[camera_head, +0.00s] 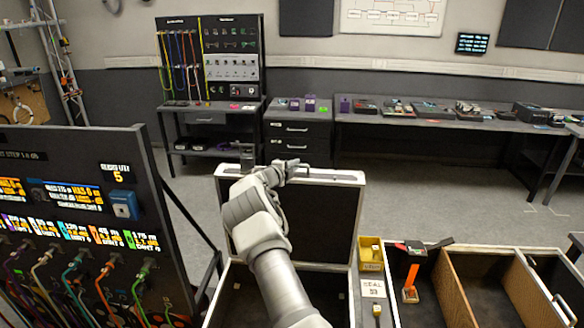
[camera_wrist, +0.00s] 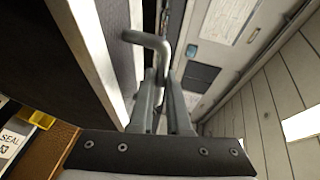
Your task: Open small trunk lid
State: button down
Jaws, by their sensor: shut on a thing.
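The small trunk (camera_head: 212,308) is at the lower middle of the head view, partly behind my arm. Its lid (camera_head: 325,215) stands raised, roughly upright, with a dark inner face and a pale rim. In the wrist view the lid's pale edge (camera_wrist: 88,50) runs along the left. My gripper (camera_head: 290,170) is at the lid's top edge. In the wrist view my gripper (camera_wrist: 163,78) is shut on a grey bent handle (camera_wrist: 150,42). Where the handle joins the lid is hidden.
A dark panel with cables (camera_head: 80,190) stands close on the left. A compartmented case (camera_head: 440,280) is on the right, with a yellow bin (camera_head: 370,251) and a "SEAL" label (camera_head: 373,289) between. Benches (camera_head: 440,120) line the back wall; the floor before them is clear.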

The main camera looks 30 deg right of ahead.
jog(key=shift+w+d, duration=0.15)
jog(key=shift+w, duration=0.1)
jog(key=c, duration=1.2)
grip_release()
jog(key=shift+o, duration=0.2)
jog(key=b+v, duration=0.3)
jog(key=v, duration=1.4)
jog(key=shift+s, duration=0.15)
